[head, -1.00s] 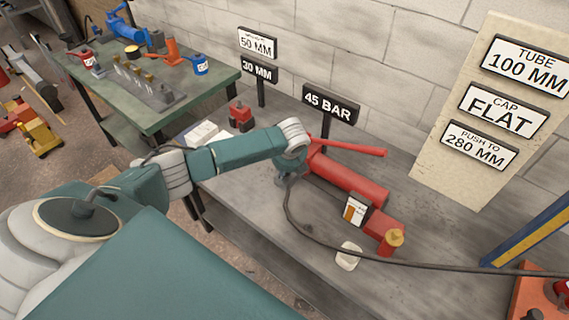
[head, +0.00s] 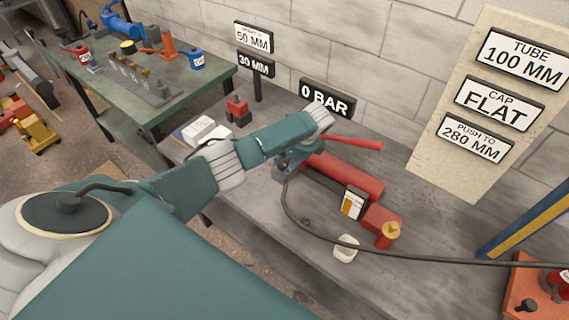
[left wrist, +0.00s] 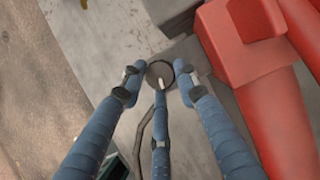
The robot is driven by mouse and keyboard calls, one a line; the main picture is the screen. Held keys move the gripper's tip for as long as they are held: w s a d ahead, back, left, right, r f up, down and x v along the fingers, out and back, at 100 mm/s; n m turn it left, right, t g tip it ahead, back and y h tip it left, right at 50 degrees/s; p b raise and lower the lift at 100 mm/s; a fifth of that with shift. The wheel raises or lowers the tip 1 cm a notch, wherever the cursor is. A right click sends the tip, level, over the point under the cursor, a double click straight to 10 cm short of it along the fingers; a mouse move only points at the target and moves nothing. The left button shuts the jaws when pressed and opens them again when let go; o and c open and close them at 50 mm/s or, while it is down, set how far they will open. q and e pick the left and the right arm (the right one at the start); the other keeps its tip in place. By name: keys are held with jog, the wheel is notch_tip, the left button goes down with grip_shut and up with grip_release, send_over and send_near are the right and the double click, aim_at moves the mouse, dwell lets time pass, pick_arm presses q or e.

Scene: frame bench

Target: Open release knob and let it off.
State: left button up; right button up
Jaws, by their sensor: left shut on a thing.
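The release knob (left wrist: 160,70) is a dark round disc with a pale mark, seen in the left wrist view. The blue-grey fingers of my left gripper (left wrist: 160,84) stand around it, shut on it. In the head view my left gripper (head: 284,168) is at the left end of the red hand pump (head: 350,178), and the knob is hidden there. The pump's red lever (head: 352,142) sticks out to the right. The sign (head: 327,100) behind the pump reads 0 BAR. My right gripper is not in view.
A black hose (head: 420,258) runs from near the left gripper across the bench (head: 310,235) front. A white cup (head: 345,249) stands by it. A blue-yellow post (head: 525,232) and an orange-red base (head: 535,285) are at right. A green table (head: 205,95) stands behind left.

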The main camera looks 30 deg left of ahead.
pick_arm(q)
jog(key=shift+w+a+r, duration=0.1)
jog(key=shift+w+r, duration=0.2)
jog(key=o, duration=1.1)
jog(key=shift+f, duration=0.15)
jog(key=shift+s, duration=0.1)
jog(key=v, duration=1.2)
